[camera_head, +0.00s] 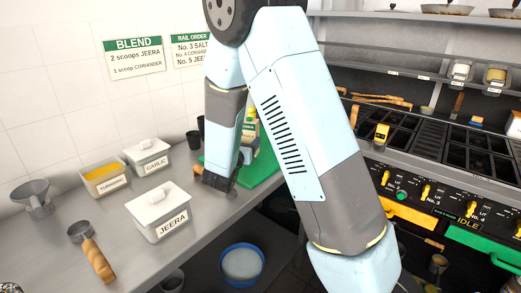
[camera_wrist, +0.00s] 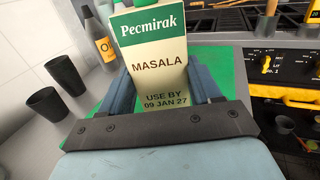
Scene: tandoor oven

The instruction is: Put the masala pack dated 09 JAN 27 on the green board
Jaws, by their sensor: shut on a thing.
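The masala pack (camera_wrist: 158,50) is a cream carton with a green Pecmirak band, and its front reads USE BY 09 JAN 27. My gripper (camera_wrist: 162,84) is shut on it, with one finger on each side. The pack also shows partly behind my arm in the head view (camera_head: 250,128). The green board (camera_head: 266,164) lies on the steel counter, partly hidden by my arm; it also shows behind the pack in the wrist view (camera_wrist: 232,58). The pack is over or on the board; I cannot tell whether its base touches it.
Tubs of jeera (camera_head: 158,212), garlic (camera_head: 147,157) and turmeric (camera_head: 103,178) stand on the counter at left. Dark cups (camera_wrist: 66,75) and an oil bottle (camera_wrist: 98,36) stand beside the board. The stove (camera_head: 440,150) is at right; a blue-rimmed bucket (camera_head: 242,262) is below.

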